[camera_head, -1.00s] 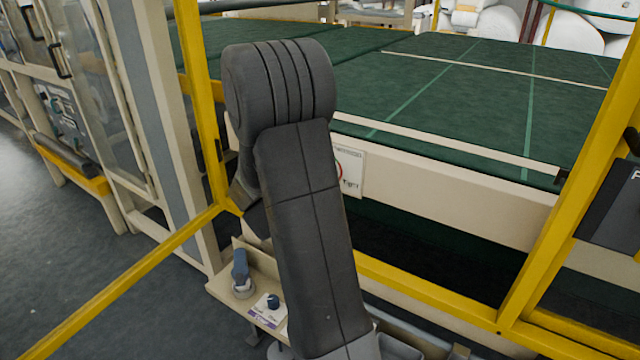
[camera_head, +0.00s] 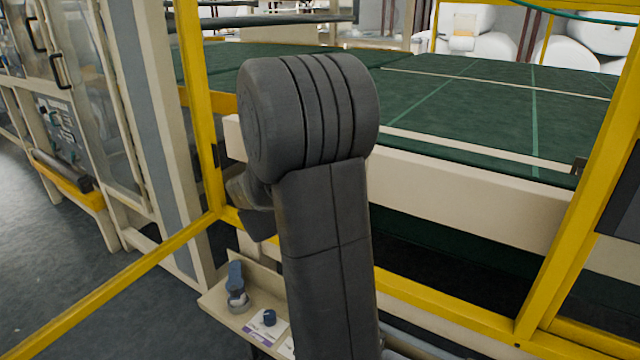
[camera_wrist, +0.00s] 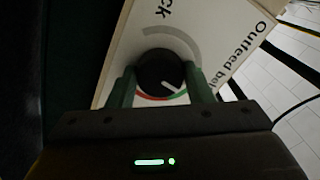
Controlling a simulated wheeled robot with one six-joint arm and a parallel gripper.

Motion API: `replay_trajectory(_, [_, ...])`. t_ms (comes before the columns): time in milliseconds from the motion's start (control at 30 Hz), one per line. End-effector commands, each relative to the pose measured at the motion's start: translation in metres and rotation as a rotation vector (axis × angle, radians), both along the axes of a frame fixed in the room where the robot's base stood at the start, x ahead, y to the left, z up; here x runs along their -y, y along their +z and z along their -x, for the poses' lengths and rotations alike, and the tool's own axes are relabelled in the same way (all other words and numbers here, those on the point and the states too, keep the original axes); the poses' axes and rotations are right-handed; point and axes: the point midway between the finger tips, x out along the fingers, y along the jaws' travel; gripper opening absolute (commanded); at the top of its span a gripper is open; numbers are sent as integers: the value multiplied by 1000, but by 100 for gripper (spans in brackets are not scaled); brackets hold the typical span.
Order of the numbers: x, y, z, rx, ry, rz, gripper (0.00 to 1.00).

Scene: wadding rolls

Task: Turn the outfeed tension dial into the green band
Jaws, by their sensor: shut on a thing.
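The black round dial (camera_wrist: 158,66) shows in the wrist view on a pale panel (camera_wrist: 215,38) with printed text beginning "Outfeed". Its white pointer mark slants toward the lower right of the picture. A grey arc curves past the dial's upper side; red and green bands show along its lower edge, partly hidden. I cannot tell for certain whether the pointer lies within the green. My gripper (camera_wrist: 161,86) is shut on the dial, one dark green finger on each side. In the head view, my arm hides the gripper and the dial.
A pale shelf (camera_head: 218,303) holds a blue-grey lever (camera_head: 236,277) and a small dark blue knob (camera_head: 269,317). Yellow frame posts (camera_head: 199,110) and rails stand close around my arm. A green belt surface (camera_head: 470,105) lies behind a cream beam (camera_head: 470,190).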

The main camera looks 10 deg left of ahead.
Motion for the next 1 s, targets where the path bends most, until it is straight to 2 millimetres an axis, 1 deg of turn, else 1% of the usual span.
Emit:
replay_trajectory(200, [0,-1,0,13,0,-36,23])
replay_trajectory(600, [0,0,0,14,-1,-41,23])
replay_trajectory(633, [0,0,0,14,-1,-41,50])
replay_trajectory(700, [0,0,0,14,-1,-41,64])
replay_trajectory(733, [0,0,0,15,0,-40,68])
replay_trajectory(1000, [0,0,0,14,0,-39,68])
